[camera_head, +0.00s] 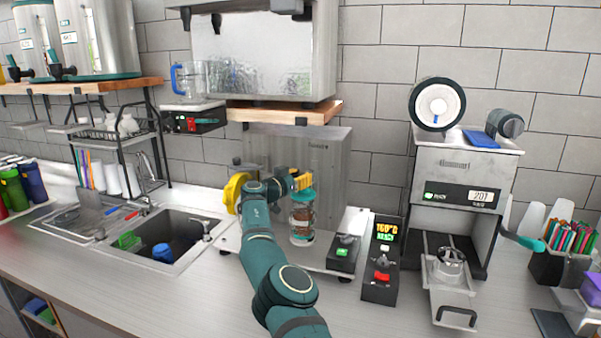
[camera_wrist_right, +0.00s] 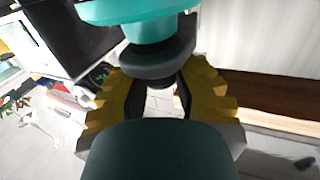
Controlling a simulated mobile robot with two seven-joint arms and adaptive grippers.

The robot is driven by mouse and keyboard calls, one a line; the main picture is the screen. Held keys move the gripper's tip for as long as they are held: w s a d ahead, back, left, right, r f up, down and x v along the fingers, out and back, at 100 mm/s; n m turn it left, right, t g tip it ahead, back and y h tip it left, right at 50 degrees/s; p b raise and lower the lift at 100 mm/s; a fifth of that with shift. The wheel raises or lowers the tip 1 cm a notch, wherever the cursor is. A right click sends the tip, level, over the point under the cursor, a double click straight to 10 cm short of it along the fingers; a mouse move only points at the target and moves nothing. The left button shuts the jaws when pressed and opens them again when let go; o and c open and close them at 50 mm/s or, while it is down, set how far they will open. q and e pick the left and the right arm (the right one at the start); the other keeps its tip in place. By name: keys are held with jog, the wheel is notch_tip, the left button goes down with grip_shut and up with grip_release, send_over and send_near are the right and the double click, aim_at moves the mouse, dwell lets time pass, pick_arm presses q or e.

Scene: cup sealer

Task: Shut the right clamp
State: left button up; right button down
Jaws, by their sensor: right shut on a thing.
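The cup sealer (camera_head: 333,165) is a grey metal machine on the counter, with a clear cup (camera_head: 301,222) under a teal ring (camera_head: 301,194) at its front. My right gripper (camera_head: 302,181), with yellow fingers, is at the top of the cup, beside the teal ring. In the right wrist view the fingers (camera_wrist_right: 160,100) close around a dark, rounded part (camera_wrist_right: 160,65) below a teal disc (camera_wrist_right: 145,27); this appears to be the right clamp. My own wrist hides much of the grip, so the clamp's angle cannot be told. My left gripper is not in view.
A yellow curved part (camera_head: 234,190) stands left of my wrist. Right of the sealer are a small control box (camera_head: 343,254), a black display box (camera_head: 380,283) and a larger machine (camera_head: 455,190). A sink (camera_head: 160,240) lies left. A wooden shelf (camera_head: 285,112) hangs above.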

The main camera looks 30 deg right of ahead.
jog(key=shift+d, duration=0.1)
dwell(0.3)
jog(key=c, duration=0.8)
grip_release()
jog(key=shift+o, duration=1)
jog(key=shift+w+d+f, duration=0.1)
jog(key=shift+f, duration=0.05)
jog(key=shift+a, duration=0.3)
jog(key=shift+a, duration=0.5)
jog(key=v, duration=1)
jog(key=shift+s+a, duration=0.2)
jog(key=shift+s, duration=0.1)
